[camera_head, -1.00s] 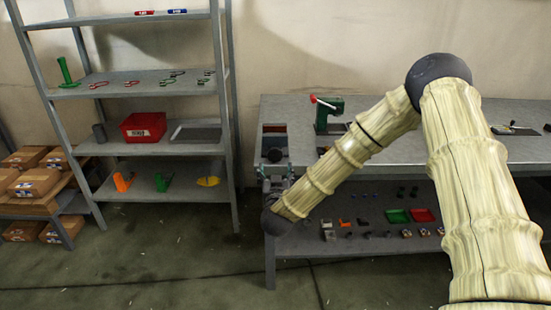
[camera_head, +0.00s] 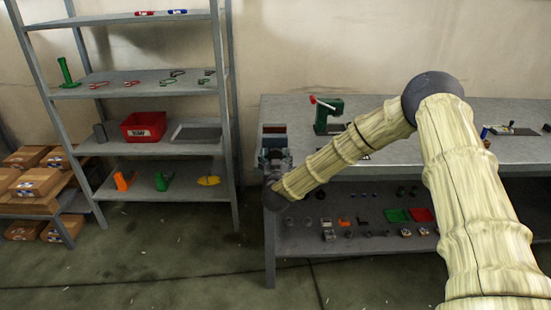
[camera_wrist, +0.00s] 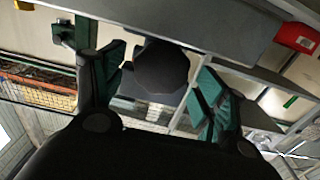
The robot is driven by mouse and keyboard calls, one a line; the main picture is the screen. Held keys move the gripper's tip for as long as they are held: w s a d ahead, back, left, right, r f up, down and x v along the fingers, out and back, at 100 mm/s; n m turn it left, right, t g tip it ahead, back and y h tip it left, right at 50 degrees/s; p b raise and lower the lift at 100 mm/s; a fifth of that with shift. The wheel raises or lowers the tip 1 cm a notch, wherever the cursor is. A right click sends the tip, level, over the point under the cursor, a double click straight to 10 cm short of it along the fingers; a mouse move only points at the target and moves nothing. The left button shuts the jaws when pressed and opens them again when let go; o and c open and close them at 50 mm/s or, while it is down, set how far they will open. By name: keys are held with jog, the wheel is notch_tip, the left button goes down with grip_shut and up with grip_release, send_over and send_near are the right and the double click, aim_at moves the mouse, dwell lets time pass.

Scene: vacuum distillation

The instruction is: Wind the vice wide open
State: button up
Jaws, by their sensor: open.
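A vice with a dark, rounded end facing the front appears to stand at the left front corner of the workbench. In the head view, its upper part (camera_head: 274,128) shows just behind my gripper (camera_head: 274,160), which hides much of it. In the wrist view, my gripper (camera_wrist: 160,80) is open, with one green-padded finger on each side of a dark rounded knob (camera_wrist: 160,66). The knob lies between the fingers, with gaps visible on both sides. I cannot tell how far apart the vice jaws are.
A green press-like tool with a red handle (camera_head: 327,114) stands on the workbench (camera_head: 380,107), right of the vice. Small parts and green and red trays (camera_head: 410,215) lie on the lower shelf. A metal rack (camera_head: 150,90) stands to the left. The floor in front is clear.

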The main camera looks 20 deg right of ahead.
jog(key=shift+c, duration=0.3)
jog(key=c, duration=0.9)
jog(key=shift+c, duration=0.2)
jog(key=shift+a+n+p, duration=0.1)
jog(key=shift+n+p, duration=0.25)
jog(key=shift+n, duration=0.35)
jog(key=shift+f+n+p, duration=0.1)
jog(key=shift+n+p, duration=0.2)
jog(key=shift+n, duration=0.9)
jog(key=o, duration=1)
